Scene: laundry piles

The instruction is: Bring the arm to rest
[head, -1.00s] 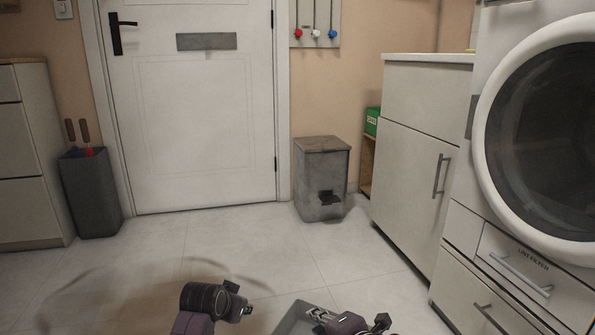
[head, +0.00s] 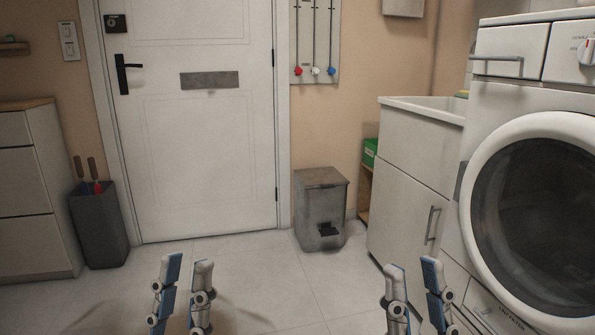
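My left gripper (head: 184,272) is at the bottom of the head view, left of centre, pointing up in the picture. Its two fingers stand apart with floor showing between them, and it is empty. My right gripper (head: 412,274) is at the bottom right, in front of the white cabinet and near the washing machine. Its fingers also stand apart with nothing between them. The arms behind both grippers are out of view.
A white front-loading machine (head: 540,215) and a white sink cabinet (head: 405,205) stand on the right. A grey bin (head: 321,210) is by the back wall. A closed white door (head: 205,140), a dark umbrella holder (head: 99,225) and drawers (head: 30,190) are left. The middle floor is clear.

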